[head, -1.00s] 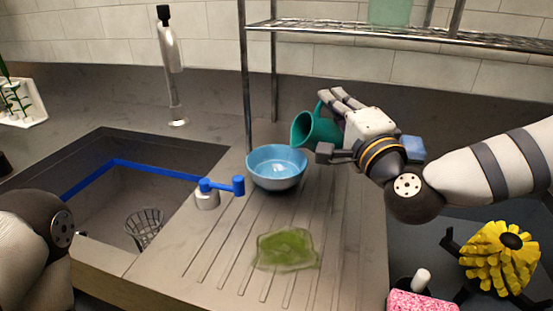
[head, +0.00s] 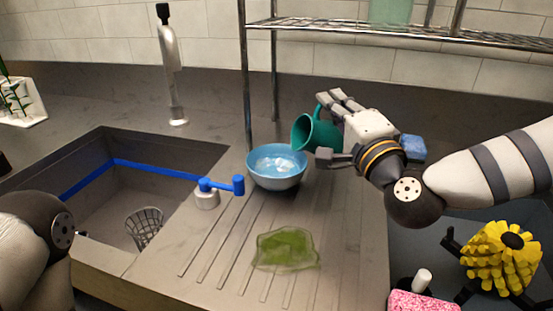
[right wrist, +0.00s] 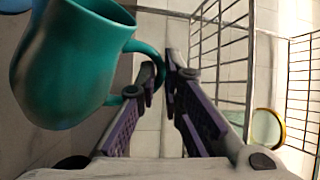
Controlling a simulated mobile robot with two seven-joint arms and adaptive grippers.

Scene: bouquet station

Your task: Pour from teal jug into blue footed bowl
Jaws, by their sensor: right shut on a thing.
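The teal jug (head: 316,133) is tilted to the left, its mouth just above the right rim of the blue footed bowl (head: 277,180). The bowl stands upright on the ribbed drainboard and holds pale, rippled liquid. My right gripper (head: 328,128) is shut on the jug's handle. In the right wrist view the teal jug (right wrist: 75,62) hangs at the left, its handle between the fingers of the right gripper (right wrist: 160,75).
A green translucent sheet (head: 286,249) lies on the drainboard (head: 215,255) in front of the bowl. A wire shelf (head: 400,34) rises behind.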

